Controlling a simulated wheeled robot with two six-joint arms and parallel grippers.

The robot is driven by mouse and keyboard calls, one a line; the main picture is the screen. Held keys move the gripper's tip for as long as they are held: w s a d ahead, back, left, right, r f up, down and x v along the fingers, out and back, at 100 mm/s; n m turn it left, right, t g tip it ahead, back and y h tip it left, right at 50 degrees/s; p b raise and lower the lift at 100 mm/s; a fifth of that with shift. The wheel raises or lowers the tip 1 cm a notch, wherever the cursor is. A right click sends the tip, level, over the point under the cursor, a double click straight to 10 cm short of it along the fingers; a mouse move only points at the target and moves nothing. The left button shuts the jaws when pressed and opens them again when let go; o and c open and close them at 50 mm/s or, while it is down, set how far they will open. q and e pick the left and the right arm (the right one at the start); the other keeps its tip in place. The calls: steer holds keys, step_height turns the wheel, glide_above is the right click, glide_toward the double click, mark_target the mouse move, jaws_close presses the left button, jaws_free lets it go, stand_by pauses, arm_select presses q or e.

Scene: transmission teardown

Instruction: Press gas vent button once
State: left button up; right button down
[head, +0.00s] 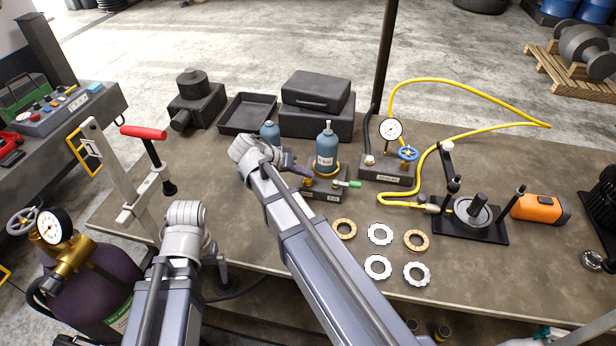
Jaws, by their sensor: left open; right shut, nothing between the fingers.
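A blue gas bottle (326,150) stands upright on a small dark base (326,193) with brass fittings and a green-tipped lever (348,183). I cannot make out which part there is the vent button. My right gripper (302,170) is shut and empty, its dark fingertips just left of the bottle, close to the base's brass fitting (308,182). I cannot tell whether it touches. My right forearm hides part of the base's surroundings. My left gripper (222,278) is open and points down at the table's front edge, partly hidden by its own wrist.
A gauge stand (387,172) with a blue valve and yellow hose is right of the bottle. Several rings lie in front, including a bronze ring (344,229). A red-handled press (145,133) and black tray (247,113) are left. A button panel (57,108) sits on the side table.

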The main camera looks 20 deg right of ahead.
steer(key=shift+r, duration=0.5)
steer(key=shift+p, duration=0.3)
step_height(320, 180, up, 5)
steer(key=p, duration=0.5)
stand_by(0.4)
steer(key=s+a+f+n+y+b, duration=0.1)
steer(key=s+a+f+n, duration=0.1)
steer(key=a, duration=0.2)
steer(key=s+a+f+n+y, duration=0.1)
steer(key=s+a+f+n, duration=0.1)
steer(key=s+a+f, duration=0.1)
steer(key=s+a+f+n+y+b, duration=0.1)
steer(key=s+a+f+n+y, duration=0.1)
steer(key=s+a, duration=0.1)
steer(key=shift+s+a+f+b, duration=0.15)
steer(key=shift+a+b, duration=0.2)
steer(key=shift+a, duration=0.55)
steer(key=s+a+f+n+y, duration=0.1)
steer(key=s+a+n, duration=0.1)
steer(key=a, duration=0.1)
steer(key=s+a+f+n+y+b, duration=0.1)
steer(key=s+a+n, duration=0.1)
steer(key=s+a, duration=0.1)
steer(key=s+a+f+n+y, duration=0.1)
steer(key=s+a, duration=0.1)
steer(key=a, duration=0.1)
steer(key=shift+s+a+f+n+g+y, duration=0.15)
steer(key=shift+s+a+n+g+y, duration=0.15)
steer(key=shift+s+n+g+y, duration=0.1)
steer(key=shift+a, duration=0.1)
